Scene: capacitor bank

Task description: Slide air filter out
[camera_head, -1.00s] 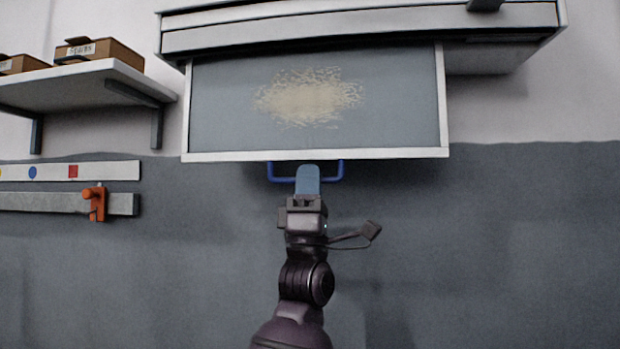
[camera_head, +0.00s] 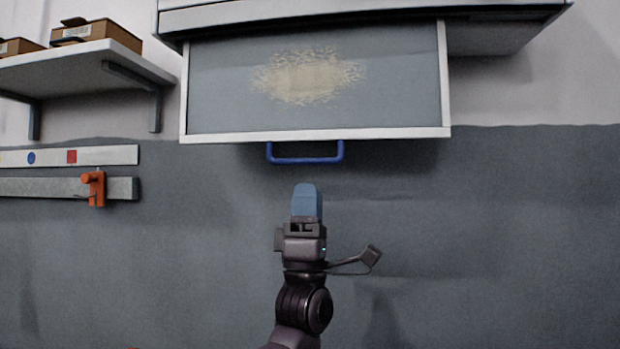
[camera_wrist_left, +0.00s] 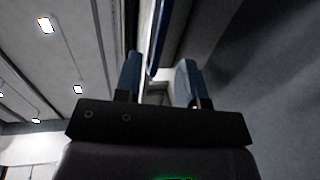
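The air filter (camera_head: 220,95) is a flat grey panel with a white frame and a tan dusty patch. It sticks out from under the white cabinet. A blue U-shaped handle (camera_head: 305,159) hangs at its front edge. My left gripper (camera_head: 306,190) has blue fingers and is below the handle, apart from it. In the left wrist view the two fingers of my left gripper (camera_wrist_left: 159,65) are spread apart with nothing held. A blue bar, apparently the handle (camera_wrist_left: 156,40), shows beyond them. My right gripper is not in view.
The white cabinet (camera_head: 360,12) is above the filter. A shelf (camera_head: 75,68) with cardboard boxes (camera_head: 100,35) is at upper left. An orange clamp (camera_head: 94,188) sits on a grey rail at left.

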